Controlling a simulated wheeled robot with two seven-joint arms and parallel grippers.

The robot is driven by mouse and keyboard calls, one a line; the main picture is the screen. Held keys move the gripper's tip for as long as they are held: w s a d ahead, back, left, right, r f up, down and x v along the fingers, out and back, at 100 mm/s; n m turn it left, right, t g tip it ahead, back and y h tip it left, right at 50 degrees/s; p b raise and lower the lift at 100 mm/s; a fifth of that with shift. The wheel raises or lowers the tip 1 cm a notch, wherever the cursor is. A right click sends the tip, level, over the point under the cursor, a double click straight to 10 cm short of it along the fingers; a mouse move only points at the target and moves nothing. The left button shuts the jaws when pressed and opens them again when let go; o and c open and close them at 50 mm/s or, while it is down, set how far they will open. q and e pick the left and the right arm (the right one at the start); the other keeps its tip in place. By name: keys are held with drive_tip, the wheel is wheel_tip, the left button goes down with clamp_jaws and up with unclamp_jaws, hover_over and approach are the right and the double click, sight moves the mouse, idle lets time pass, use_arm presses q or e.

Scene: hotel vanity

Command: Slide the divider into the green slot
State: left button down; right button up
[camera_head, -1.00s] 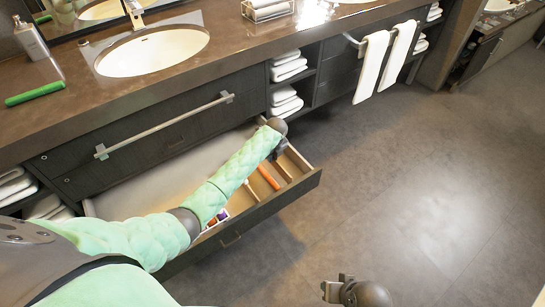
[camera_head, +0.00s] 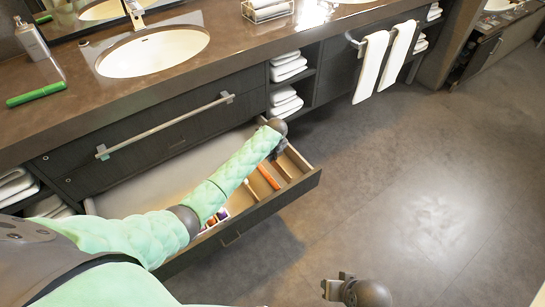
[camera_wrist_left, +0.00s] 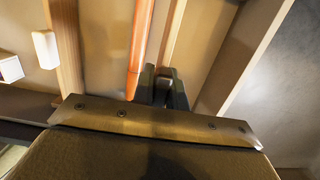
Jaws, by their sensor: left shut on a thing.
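The drawer (camera_head: 262,211) is pulled out below the sink, with wooden partitions inside. My left gripper (camera_head: 281,150) reaches down into its right part. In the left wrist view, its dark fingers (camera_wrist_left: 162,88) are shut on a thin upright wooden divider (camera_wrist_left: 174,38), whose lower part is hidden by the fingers. An orange stick (camera_wrist_left: 140,45) lies close to the left of the divider and also shows in the head view (camera_head: 268,177). I cannot make out a green slot. My right gripper (camera_head: 337,288) is at the bottom edge of the head view, apart from the drawer; its opening is unclear.
Another wooden partition (camera_wrist_left: 68,45) stands left of the orange stick, with a white item (camera_wrist_left: 45,49) beyond it. The drawer's right wall (camera_wrist_left: 240,60) is close to the fingers. A green object (camera_head: 36,94) lies on the counter. The floor to the right is clear.

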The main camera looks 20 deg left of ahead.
sight(272, 164)
use_arm(q)
drive_tip(key=shift+f+b, duration=0.95)
drive_tip(key=shift+f, duration=1.65)
idle(0.7)
drive_tip(key=c, duration=1.3)
unclamp_jaws()
drive_tip(key=r, duration=0.7)
drive_tip(key=shift+s+d+r, duration=0.3)
drive_tip(key=shift+d+r, duration=0.05)
drive_tip(key=shift+d, duration=0.05)
